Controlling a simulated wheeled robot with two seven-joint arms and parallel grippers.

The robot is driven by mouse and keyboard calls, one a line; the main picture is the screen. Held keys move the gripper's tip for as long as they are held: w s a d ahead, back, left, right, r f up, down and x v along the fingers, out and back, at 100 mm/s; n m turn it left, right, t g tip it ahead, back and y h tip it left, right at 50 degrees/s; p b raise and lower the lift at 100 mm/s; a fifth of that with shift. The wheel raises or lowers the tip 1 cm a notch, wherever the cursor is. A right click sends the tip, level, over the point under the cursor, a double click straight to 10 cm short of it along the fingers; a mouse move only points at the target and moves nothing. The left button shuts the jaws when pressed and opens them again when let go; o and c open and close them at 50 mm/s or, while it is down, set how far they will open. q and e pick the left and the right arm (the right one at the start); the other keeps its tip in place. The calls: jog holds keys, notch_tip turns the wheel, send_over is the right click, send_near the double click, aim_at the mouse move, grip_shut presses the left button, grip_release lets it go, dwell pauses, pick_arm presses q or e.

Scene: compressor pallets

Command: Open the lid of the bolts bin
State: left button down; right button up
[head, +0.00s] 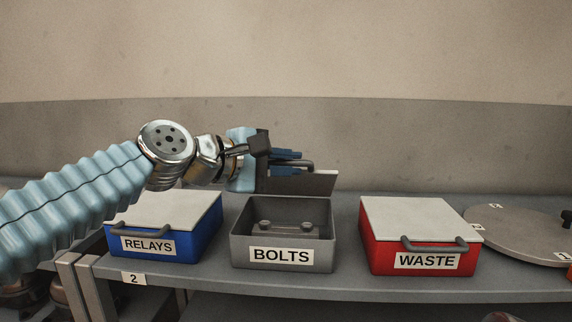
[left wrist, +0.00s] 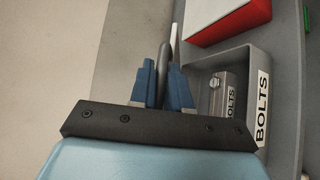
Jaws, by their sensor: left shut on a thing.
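The grey bolts bin (head: 240,248) stands in the middle of the shelf with a BOLTS label on its front. Its lid (head: 320,184) is raised and stands tilted up at the bin's back edge. A few grey bolt-like parts (head: 284,226) show inside. My left gripper (head: 296,164) is at the lid's dark handle (head: 308,164), its blue fingers shut on it. In the left wrist view the fingers (left wrist: 163,85) close on the handle (left wrist: 166,60), and the bin (left wrist: 262,65) lies to their right. My right gripper is in no view.
The blue relays bin (head: 190,244) on the left and the red waste bin (head: 372,256) on the right both have closed white lids with handles. A round grey turntable (head: 520,238) is at far right. The shelf front (head: 345,288) is clear.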

pick_arm(q)
jog(key=c, duration=1.2)
grip_release()
jog(key=b+v, duration=0.2)
jog(key=v, duration=1.1)
jog(key=shift+s+a, duration=0.3)
